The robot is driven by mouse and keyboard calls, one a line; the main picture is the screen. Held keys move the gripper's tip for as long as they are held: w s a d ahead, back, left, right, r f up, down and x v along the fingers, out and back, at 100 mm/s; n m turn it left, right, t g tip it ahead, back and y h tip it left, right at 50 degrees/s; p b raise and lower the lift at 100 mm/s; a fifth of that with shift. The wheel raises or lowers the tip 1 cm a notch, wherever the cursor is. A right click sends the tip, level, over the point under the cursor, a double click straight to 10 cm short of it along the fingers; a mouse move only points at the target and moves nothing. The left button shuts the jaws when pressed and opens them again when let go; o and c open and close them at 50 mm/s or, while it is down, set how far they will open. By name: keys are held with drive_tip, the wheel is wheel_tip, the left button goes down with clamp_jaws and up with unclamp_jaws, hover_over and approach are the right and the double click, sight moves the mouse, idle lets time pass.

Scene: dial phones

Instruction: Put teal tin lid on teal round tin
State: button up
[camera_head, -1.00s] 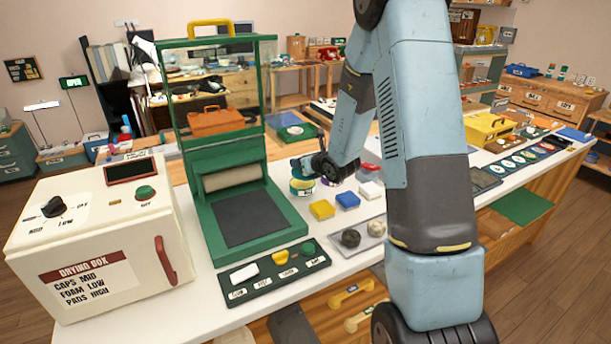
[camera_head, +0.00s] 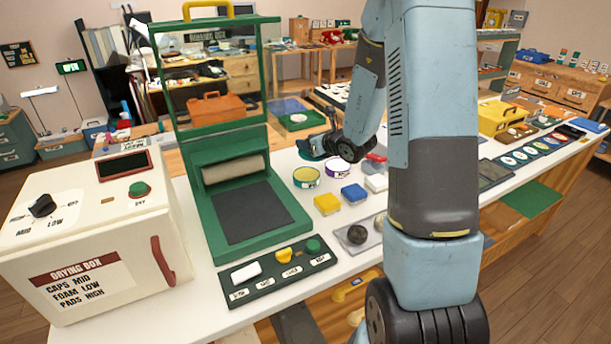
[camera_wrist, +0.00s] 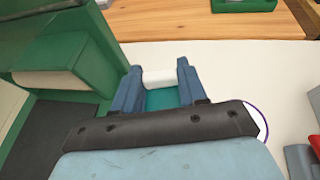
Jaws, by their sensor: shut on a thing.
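The teal tin lid (camera_wrist: 168,98) shows as a teal patch between my two blue fingers in the wrist view, with a pale block-like part at the fingertips. My gripper (camera_wrist: 158,78) is shut on it; the fingers and wrist hide most of the lid. In the head view my gripper (camera_head: 308,144) is over the back of the white bench, with a teal edge of the lid (camera_head: 308,157) under it. The teal round tin (camera_head: 306,178), with a yellowish label band, stands on the bench in front of my gripper, apart from it.
A purple-rimmed tin (camera_head: 338,168) stands right beside the teal tin. Yellow (camera_head: 327,204) and blue (camera_head: 354,193) blocks lie in front. The green press (camera_head: 252,215) rises close on the left. A grey tray (camera_head: 364,236) lies nearer. A bare bench strip shows in the wrist view.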

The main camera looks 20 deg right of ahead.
sight(307, 152)
drive_tip(key=s+d+r+n+g+y, duration=0.1)
drive_tip(key=s+r+n+y, duration=0.2)
drive_tip(key=s, duration=0.8)
drive_tip(key=shift+m, duration=0.4)
drive_tip(key=w+f, duration=0.1)
drive_tip(key=w, duration=0.1)
drive_tip(key=w+a+f, duration=0.1)
drive_tip(key=w, duration=0.2)
drive_tip(key=w+a+f, duration=0.1)
drive_tip(key=w, duration=0.2)
drive_tip(key=shift+a, duration=0.15)
drive_tip(key=w+f, duration=0.2)
drive_tip(key=w+a+f, duration=0.1)
drive_tip(key=w+f, duration=0.1)
drive_tip(key=f, duration=0.1)
drive_tip(key=shift+w+f, duration=0.1)
drive_tip(key=shift+w, duration=0.1)
drive_tip(key=shift+w+f, duration=0.15)
drive_tip(key=shift+f, duration=0.8)
drive_tip(key=shift+w+f, duration=0.1)
drive_tip(key=shift+f, duration=0.8)
drive_tip(key=o, duration=1)
drive_tip(key=shift+o, duration=0.2)
